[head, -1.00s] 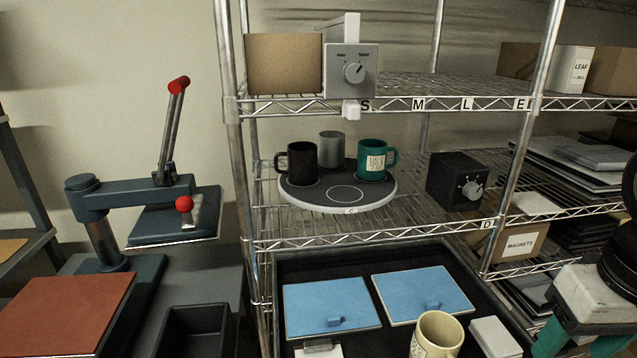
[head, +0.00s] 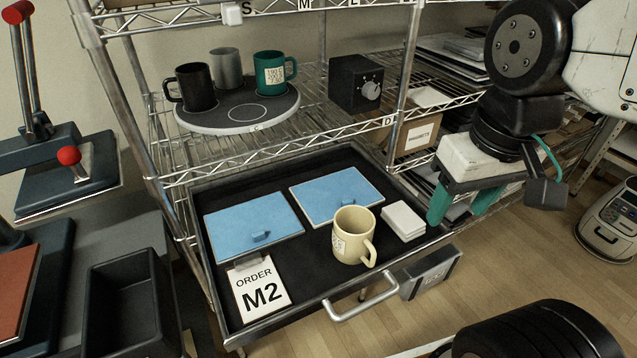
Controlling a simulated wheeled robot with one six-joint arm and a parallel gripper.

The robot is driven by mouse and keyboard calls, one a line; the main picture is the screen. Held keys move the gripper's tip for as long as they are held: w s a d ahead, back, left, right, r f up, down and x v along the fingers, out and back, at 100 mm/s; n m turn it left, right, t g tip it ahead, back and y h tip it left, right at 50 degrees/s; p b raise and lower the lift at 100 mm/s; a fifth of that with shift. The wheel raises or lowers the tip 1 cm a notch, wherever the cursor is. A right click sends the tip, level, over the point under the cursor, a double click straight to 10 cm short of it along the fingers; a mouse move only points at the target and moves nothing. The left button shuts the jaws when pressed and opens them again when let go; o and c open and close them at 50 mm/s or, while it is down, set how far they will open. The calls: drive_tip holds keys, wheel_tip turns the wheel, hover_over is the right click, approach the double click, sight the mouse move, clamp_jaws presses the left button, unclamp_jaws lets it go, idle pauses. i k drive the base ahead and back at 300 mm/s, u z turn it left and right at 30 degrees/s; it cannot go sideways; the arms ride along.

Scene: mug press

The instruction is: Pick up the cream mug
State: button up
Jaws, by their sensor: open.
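The cream mug (head: 352,232) stands upright in the black pull-out drawer (head: 216,284), with its handle toward the front right. A label with small print is on its left side. My gripper (head: 458,204) hangs to the right of the mug, past the drawer's right edge, with its green fingers pointing down. It is open and empty, and apart from the mug.
Two blue lidded panels (head: 254,226), a white block (head: 402,221) and an "ORDER M2" card (head: 262,289) lie around the mug. The drawer handle (head: 362,297) sticks out in front. Above, a round turntable (head: 240,112) holds black, grey and green mugs.

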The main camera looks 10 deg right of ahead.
sight(353, 226)
drive_tip(key=z, duration=2.8)
drive_tip(key=k, duration=1.95)
drive_tip(key=u, duration=1.45)
